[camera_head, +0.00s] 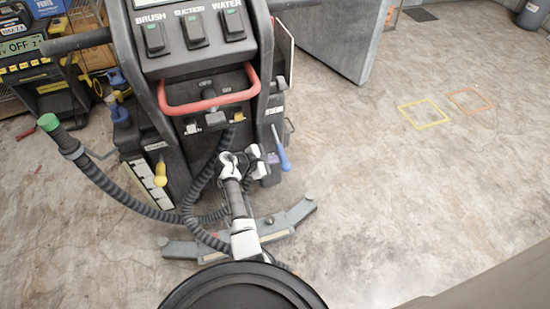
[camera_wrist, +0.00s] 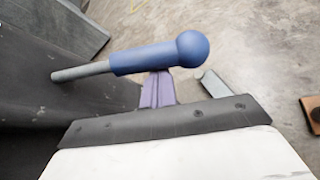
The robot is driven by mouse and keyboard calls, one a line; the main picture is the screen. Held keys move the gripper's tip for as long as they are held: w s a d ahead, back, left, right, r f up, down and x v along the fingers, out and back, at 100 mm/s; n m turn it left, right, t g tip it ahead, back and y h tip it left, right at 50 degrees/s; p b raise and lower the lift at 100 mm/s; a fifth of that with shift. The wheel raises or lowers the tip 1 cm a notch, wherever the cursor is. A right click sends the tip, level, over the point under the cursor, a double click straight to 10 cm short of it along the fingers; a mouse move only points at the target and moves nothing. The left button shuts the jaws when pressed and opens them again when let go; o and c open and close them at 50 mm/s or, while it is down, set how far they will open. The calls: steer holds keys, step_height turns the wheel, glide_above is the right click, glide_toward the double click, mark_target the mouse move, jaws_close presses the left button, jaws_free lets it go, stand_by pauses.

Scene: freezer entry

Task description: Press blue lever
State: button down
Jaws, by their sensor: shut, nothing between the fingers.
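The blue lever (camera_head: 283,156) sticks out from the right side of the black cleaning machine (camera_head: 203,82), angled down toward the floor. In the wrist view its grey rod and blue grip (camera_wrist: 150,57) lie across the upper middle, with the round end to the right. My gripper (camera_head: 269,172) is just left of and below the lever's blue end in the head view. In the wrist view, its purple shut fingers (camera_wrist: 157,89) are empty and point at the underside of the blue grip. Whether they touch the lever is unclear.
A yellow lever (camera_head: 160,175) is on the machine's left side. A red handle (camera_head: 208,104) crosses its front, and a dark hose (camera_head: 135,206) loops to the left. A grey squeegee (camera_head: 290,220) lies low in front. The floor to the right is clear, with yellow and orange outlines.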

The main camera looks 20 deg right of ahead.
mark_target(283, 155)
steer(key=shift+n+g, duration=0.8)
steer(key=shift+g, duration=0.1)
steer(key=shift+s+d+r+p, duration=0.1)
steer(key=shift+s+r+p, duration=0.15)
steer(key=shift+r+p, duration=1.05)
steer(key=shift+s+r+p, duration=0.2)
steer(key=shift+r+p, duration=0.5)
steer(key=shift+p, duration=1.15)
steer(key=shift+s+r+n+g+p, duration=0.1)
steer(key=shift+r+n+g+p, duration=0.3)
steer(key=shift+r+p, duration=0.75)
steer(key=shift+s+r+n+g+p, duration=0.1)
steer(key=shift+r+n+g+p, duration=0.3)
steer(key=shift+r+p, duration=0.75)
steer(key=shift+f+p, duration=0.35)
steer(key=shift+f, duration=0.1)
